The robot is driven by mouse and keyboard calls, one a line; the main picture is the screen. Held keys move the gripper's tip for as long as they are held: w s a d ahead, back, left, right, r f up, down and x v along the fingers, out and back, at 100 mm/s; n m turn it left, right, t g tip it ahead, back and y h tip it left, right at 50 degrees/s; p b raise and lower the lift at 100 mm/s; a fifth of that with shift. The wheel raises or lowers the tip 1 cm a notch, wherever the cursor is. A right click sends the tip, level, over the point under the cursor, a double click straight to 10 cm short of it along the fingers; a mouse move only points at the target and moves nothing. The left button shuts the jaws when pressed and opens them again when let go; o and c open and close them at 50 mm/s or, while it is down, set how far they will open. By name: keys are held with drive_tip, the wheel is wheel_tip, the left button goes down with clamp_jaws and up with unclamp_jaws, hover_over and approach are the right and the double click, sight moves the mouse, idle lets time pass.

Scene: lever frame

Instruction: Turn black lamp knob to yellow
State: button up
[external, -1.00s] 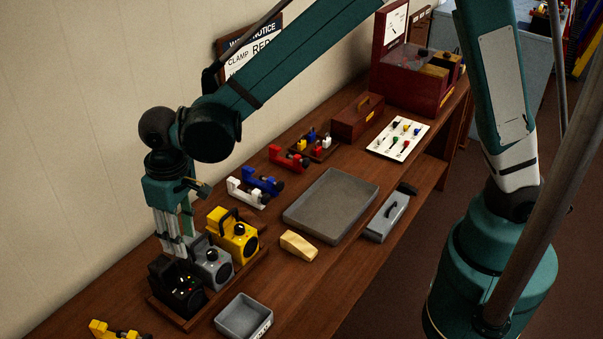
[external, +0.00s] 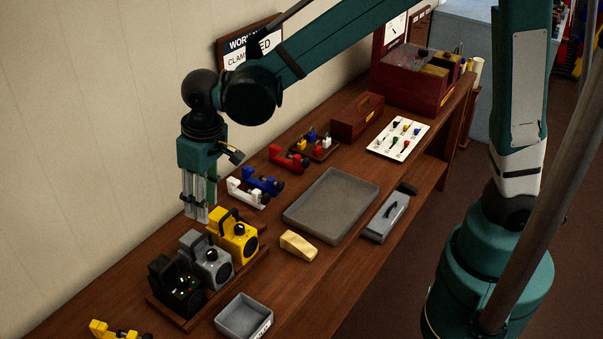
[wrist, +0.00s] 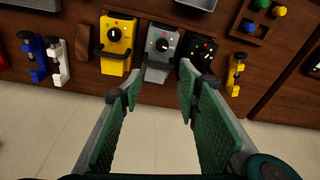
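The black lamp (external: 178,288) stands at the near end of a row of three lamps on a wooden tray. It also shows in the wrist view (wrist: 197,55), right of the grey lamp, with small coloured dots on its face. Its dark knob blends into the face, so I cannot tell which colour it points at. My gripper (external: 197,214) hangs above and behind the row, nearer the yellow and grey lamps than the black one. In the wrist view my gripper (wrist: 160,92) has its fingers wide apart with nothing between them.
The grey lamp (external: 207,264) and yellow lamp (external: 233,238) stand close beside the black lamp. White (external: 246,194), blue and red clamps lie farther along by the wall. A large grey tray (external: 296,222), wooden wedge (external: 298,245) and small grey bin (external: 244,318) are on the bench.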

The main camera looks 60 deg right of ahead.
drive_tip(key=s+d+r+b, duration=0.1)
drive_tip(key=d+r, duration=0.1)
drive_tip(key=d, duration=0.3)
drive_tip(key=s+d+r+t+b, duration=0.1)
drive_tip(key=s+d+r+b, duration=0.1)
drive_tip(key=d, duration=0.4)
drive_tip(key=shift+m, duration=0.3)
drive_tip(key=shift+a, duration=0.1)
idle(0.5)
drive_tip(key=w+a+f+p, duration=0.1)
drive_tip(key=a+f, duration=0.2)
drive_tip(key=a, duration=0.4)
drive_tip(key=w+a+f+g+p, duration=0.1)
drive_tip(key=a+f, duration=0.3)
drive_tip(key=a, duration=0.4)
drive_tip(key=w+a+f+g+p, duration=0.1)
drive_tip(key=a+f, duration=0.3)
drive_tip(key=a, duration=0.3)
drive_tip(key=shift+a+f+n+h+p, duration=0.2)
drive_tip(key=shift+a+n+h+p, duration=0.1)
drive_tip(key=shift+a+n+h, duration=0.1)
drive_tip(key=shift+s+f, duration=0.1)
drive_tip(key=shift+f, duration=0.15)
